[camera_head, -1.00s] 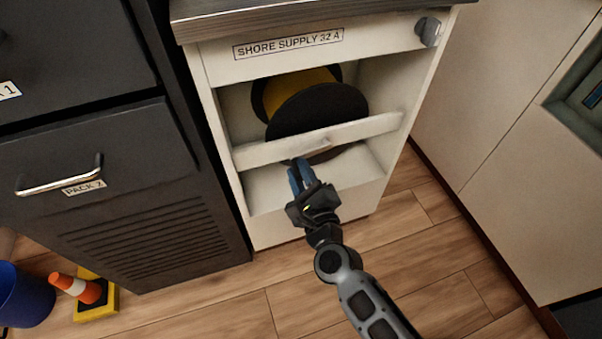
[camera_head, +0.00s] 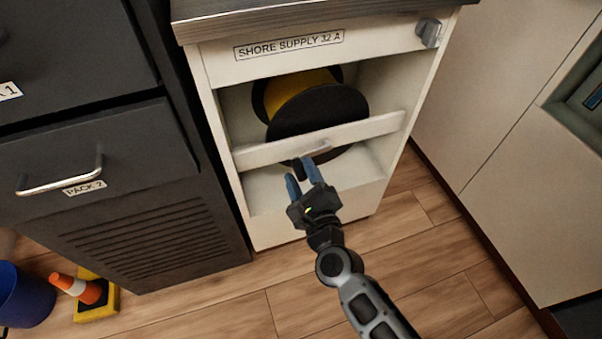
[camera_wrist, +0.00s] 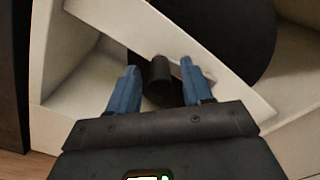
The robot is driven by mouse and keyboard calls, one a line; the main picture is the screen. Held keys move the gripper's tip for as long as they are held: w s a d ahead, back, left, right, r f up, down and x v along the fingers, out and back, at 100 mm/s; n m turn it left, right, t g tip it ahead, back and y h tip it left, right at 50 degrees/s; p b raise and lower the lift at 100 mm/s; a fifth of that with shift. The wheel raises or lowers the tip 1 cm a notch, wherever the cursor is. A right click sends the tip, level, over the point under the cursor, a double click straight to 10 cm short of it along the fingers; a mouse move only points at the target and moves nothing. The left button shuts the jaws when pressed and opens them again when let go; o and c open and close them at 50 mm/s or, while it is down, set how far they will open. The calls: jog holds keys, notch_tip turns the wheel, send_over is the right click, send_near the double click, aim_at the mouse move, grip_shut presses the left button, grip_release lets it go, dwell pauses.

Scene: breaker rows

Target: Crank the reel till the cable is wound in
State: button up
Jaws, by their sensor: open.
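The cable reel (camera_head: 318,111) has black discs and a yellow drum, and sits inside the white cabinet marked SHORE SUPPLY 32 A. A slanted white crossbar (camera_head: 365,130) passes in front of its lower part. My gripper (camera_head: 301,180) is open just in front of the crossbar, its blue fingers apart. In the wrist view a dark cylindrical crank knob (camera_wrist: 159,78) stands between the open fingers, with a gap to each side. The black disc also shows in the wrist view (camera_wrist: 235,35).
A dark cabinet (camera_head: 140,150) marked PACK 2 with a metal handle stands close on the left. A pale cabinet (camera_head: 500,110) stands at the right. Wooden floor is clear in front.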

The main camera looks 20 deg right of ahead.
jog(key=s, duration=0.7)
jog(key=shift+s, duration=0.25)
jog(key=w+n+p, duration=0.1)
jog(key=w+n, duration=0.1)
jog(key=n, duration=0.7)
jog(key=w+n+p, duration=0.1)
jog(key=w+n, duration=0.2)
jog(key=n, duration=0.7)
jog(key=w+n+p, duration=0.1)
jog(key=w+n, duration=0.2)
jog(key=n, duration=0.6)
jog(key=shift+w+n, duration=0.2)
jog(key=shift+n, duration=0.2)
